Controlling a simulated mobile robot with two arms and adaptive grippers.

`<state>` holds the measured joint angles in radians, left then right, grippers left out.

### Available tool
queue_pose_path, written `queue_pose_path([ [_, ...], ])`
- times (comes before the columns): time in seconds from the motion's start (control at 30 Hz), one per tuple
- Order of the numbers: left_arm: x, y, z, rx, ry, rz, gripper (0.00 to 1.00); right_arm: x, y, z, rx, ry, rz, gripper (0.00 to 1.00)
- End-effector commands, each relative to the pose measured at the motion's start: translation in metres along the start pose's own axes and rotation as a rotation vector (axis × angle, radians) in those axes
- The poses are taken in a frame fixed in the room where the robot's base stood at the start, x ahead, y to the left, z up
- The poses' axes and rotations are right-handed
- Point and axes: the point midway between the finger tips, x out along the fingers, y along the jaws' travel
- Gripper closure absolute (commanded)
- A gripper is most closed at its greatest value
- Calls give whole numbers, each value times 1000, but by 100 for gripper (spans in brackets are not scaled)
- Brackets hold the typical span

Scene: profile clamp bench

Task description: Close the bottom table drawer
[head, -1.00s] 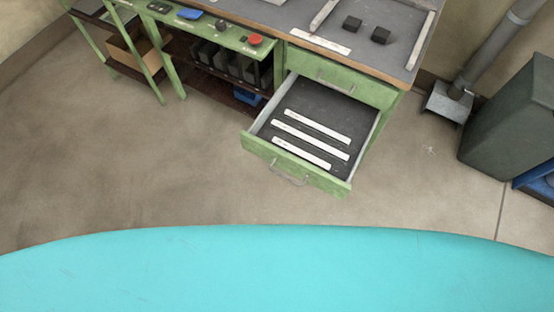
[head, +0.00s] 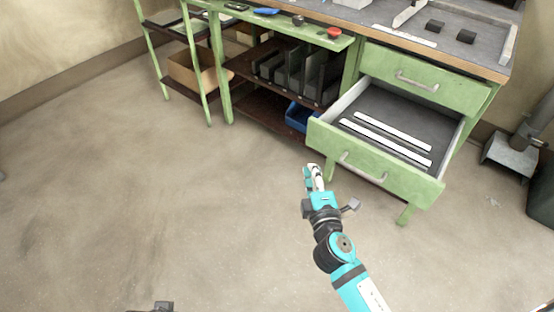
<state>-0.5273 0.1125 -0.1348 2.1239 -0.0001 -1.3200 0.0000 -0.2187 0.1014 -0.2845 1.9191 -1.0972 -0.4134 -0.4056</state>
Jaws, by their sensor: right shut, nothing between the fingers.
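The bottom table drawer (head: 415,186) is pulled well out of the green bench in the head view. Its green front carries a grey bar handle (head: 362,169). White strips (head: 392,133) lie on its dark floor. My right gripper (head: 313,172) is shut and empty, in front of the drawer's left front corner. It appears apart from the drawer front and left of the handle. The gap in depth is hard to judge. My left gripper's fingers are not in view.
The upper drawer (head: 440,88) is shut above the open one. The bench top (head: 395,25) holds small dark blocks. Left of the drawer are shelves with dark bins (head: 300,75) and a blue bin (head: 300,118). The floor in front is clear.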

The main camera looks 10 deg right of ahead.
Motion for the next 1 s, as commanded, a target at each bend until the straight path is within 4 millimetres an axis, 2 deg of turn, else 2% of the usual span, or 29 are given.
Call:
queue_pose_path([
  [0.1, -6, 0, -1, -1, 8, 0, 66, 0, 18, 1, -38, -8, 64, 100],
  [0.27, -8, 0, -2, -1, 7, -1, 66, 12, 26, 0, -46, -9, 75, 100],
  [0.5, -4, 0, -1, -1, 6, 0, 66, 59, 29, 1, -45, -8, 74, 100],
  [0.7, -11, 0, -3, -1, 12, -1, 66, 101, 31, 1, -44, -8, 72, 100],
  [0.83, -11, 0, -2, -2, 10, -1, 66, 114, 32, 17, -45, -10, 71, 100],
  [1.0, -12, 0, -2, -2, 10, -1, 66, 124, 33, 27, -43, -7, 70, 100],
])
